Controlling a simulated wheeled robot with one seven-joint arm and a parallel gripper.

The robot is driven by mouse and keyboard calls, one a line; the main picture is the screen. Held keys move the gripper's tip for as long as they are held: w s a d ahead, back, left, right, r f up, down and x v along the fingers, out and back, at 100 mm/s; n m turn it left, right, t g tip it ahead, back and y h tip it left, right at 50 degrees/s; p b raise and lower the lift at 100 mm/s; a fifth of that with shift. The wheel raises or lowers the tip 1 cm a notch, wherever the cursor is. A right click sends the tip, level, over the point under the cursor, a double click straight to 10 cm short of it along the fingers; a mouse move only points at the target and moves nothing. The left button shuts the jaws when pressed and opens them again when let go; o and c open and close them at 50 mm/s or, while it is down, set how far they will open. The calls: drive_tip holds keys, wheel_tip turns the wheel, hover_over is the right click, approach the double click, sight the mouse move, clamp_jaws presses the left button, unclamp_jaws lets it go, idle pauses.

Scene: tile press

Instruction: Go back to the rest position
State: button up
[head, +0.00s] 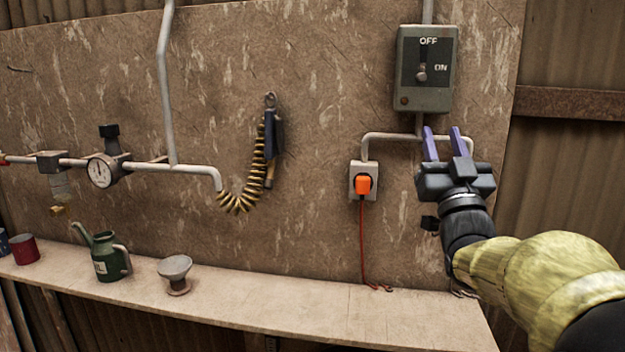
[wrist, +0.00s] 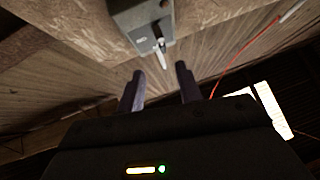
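My gripper (head: 447,143) is raised in front of the wall panel at the right in the head view, just below the grey switch box (head: 425,70). Its two purple fingers are apart with nothing between them, and they also show apart in the wrist view (wrist: 160,88). The switch box carries the labels OFF and ON, and its lever (head: 421,72) points down toward ON. In the wrist view the switch box (wrist: 140,18) is ahead of the fingertips, and a gap shows between them.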

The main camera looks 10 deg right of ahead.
drive_tip(key=w+a+f+m+g, duration=0.15)
drive_tip(key=f+g, duration=0.45)
drive_tip(key=f, duration=0.7)
drive_tip(key=w+a+f+n+g, duration=0.1)
drive_tip(key=a+f+g, duration=0.3)
drive_tip(key=f, duration=0.8)
drive_tip(key=s+a+f+n+g+y, duration=0.1)
drive_tip(key=s+a+f+g, duration=0.3)
drive_tip(key=s+f+g, duration=0.45)
drive_tip(key=s+a+f+n+g+y, duration=0.1)
drive_tip(key=s+a+f+g, duration=0.3)
drive_tip(key=s+f, duration=0.75)
wheel_tip(320, 180, up, 17)
drive_tip(key=w+d+g+p, duration=0.1)
drive_tip(key=p, duration=1.7)
drive_tip(key=shift+m, duration=0.25)
drive_tip(key=shift+w, duration=0.1)
